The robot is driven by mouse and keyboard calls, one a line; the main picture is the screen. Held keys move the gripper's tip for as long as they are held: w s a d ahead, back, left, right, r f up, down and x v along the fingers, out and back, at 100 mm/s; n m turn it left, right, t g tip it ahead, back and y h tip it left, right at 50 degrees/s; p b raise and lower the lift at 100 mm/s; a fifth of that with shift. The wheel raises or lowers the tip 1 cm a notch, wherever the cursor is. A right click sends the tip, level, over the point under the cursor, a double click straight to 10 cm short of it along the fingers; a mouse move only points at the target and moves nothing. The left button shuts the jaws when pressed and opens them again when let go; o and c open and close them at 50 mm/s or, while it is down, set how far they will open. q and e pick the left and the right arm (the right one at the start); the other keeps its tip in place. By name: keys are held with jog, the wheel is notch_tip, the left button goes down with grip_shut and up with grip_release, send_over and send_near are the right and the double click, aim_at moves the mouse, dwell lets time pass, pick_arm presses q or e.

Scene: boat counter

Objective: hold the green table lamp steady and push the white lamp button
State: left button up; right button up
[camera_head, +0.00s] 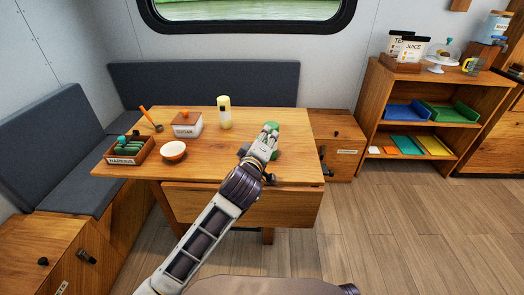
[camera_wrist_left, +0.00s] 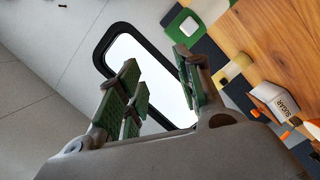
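The green table lamp (camera_head: 277,154) stands near the right side of the wooden table and is mostly hidden behind my left gripper in the head view. In the left wrist view, a green part (camera_wrist_left: 175,31) carries a white square, which looks like the white lamp button (camera_wrist_left: 188,26). My left gripper (camera_head: 268,132) is at the lamp in the head view. In the left wrist view my left gripper (camera_wrist_left: 158,88) has its green-padded fingers spread, with nothing between them. I cannot tell whether it touches the lamp. My right gripper is out of view.
On the wooden table (camera_head: 220,170) are a cream cylinder (camera_head: 224,115), a sugar box (camera_head: 187,129), a bowl (camera_head: 173,153) and a napkin box (camera_head: 115,155). Blue-grey benches (camera_head: 220,85) border it. A shelf (camera_head: 390,110) stands at right.

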pick_arm(q)
jog(key=f, duration=0.1)
jog(key=f+g, duration=0.1)
jog(key=f+n+g, duration=0.1)
jog(key=f, duration=0.1)
jog(key=shift+s+a+y, duration=0.3)
jog(key=shift+s+y, duration=0.05)
jog(key=shift+y, duration=0.05)
